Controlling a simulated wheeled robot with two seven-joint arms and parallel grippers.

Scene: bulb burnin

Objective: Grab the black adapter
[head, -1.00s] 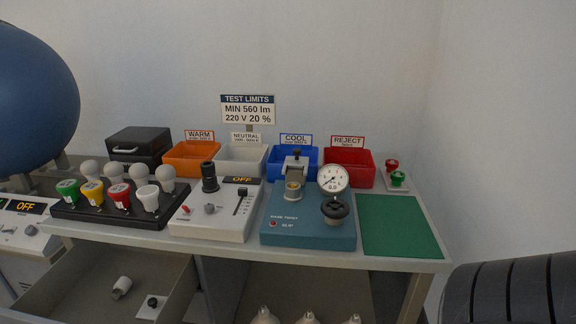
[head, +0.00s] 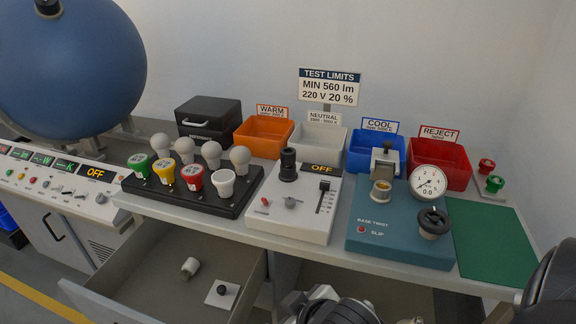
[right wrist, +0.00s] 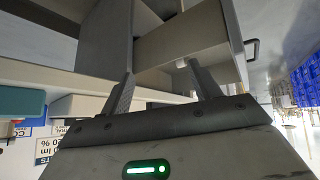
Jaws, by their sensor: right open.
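In the head view a small black piece (head: 221,290) lies on a white square card (head: 212,299) in the open drawer (head: 150,300); it may be the black adapter. A pale cylindrical piece (head: 190,267) lies on its side behind it. A black upright cylinder (head: 288,165) stands on the white tester (head: 292,215). My right gripper (right wrist: 162,78) is open and empty in the right wrist view. A small pale piece (right wrist: 181,64) shows beyond its fingertips; the black piece cannot be made out there. My left gripper is not in view.
The bench holds a bulb rack (head: 186,197), a teal twist tester (head: 405,250), several coloured bins and a green mat (head: 500,245). A large blue sphere (head: 70,60) stands at left. The drawer walls surround the loose pieces. My arm parts show at the bottom of the head view.

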